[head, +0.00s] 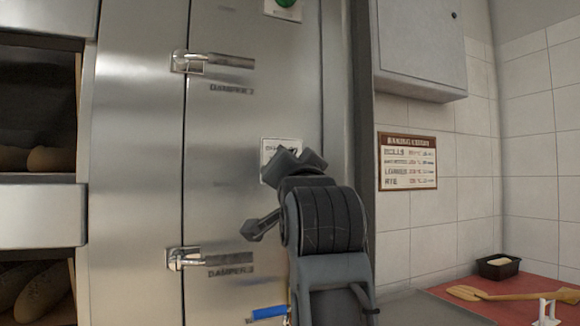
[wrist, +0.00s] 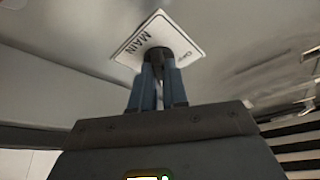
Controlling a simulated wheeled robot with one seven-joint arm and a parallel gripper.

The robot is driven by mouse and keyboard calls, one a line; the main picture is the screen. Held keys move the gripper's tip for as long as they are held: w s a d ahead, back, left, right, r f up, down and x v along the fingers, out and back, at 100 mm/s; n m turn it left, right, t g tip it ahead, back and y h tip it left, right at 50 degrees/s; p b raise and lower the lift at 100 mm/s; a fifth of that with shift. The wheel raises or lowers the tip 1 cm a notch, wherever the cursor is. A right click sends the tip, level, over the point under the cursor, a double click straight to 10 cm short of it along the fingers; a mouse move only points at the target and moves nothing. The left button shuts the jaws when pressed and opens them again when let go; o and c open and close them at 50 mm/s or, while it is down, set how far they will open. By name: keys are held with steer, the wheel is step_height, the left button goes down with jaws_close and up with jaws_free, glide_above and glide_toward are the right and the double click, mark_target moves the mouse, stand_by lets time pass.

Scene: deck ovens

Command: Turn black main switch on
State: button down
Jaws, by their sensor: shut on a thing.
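The black main switch (wrist: 157,54) is a dark knob on a white plate marked MAIN (wrist: 130,47), seen close up in the wrist view. The same white plate (head: 270,147) shows in the head view on the steel oven front, partly covered by my arm. The knob itself is hidden there. My gripper (wrist: 157,72) has its two blue-grey fingers closed around the knob, touching it from both sides. The rest of the plate's lettering is too small or covered to read the switch's position.
Two damper handles (head: 225,61) (head: 205,260) stick out left of the plate. A green button (head: 285,3) is above, a blue handle (head: 268,313) below. A grey wall cabinet (head: 420,45) and a sign (head: 407,160) are right. A red counter (head: 525,284) holds a black tub (head: 498,267).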

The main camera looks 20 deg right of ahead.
steer(key=shift+a+m+g+h, duration=0.1)
steer(key=shift+m+g+h, duration=0.3)
steer(key=shift+m, duration=1)
steer(key=shift+h, duration=0.3)
steer(key=c, duration=1.1)
jaws_free()
steer(key=shift+r, duration=0.1)
steer(key=shift+c, duration=0.2)
steer(key=b+v, duration=0.1)
steer(key=v, duration=0.6)
steer(key=shift+s, duration=0.4)
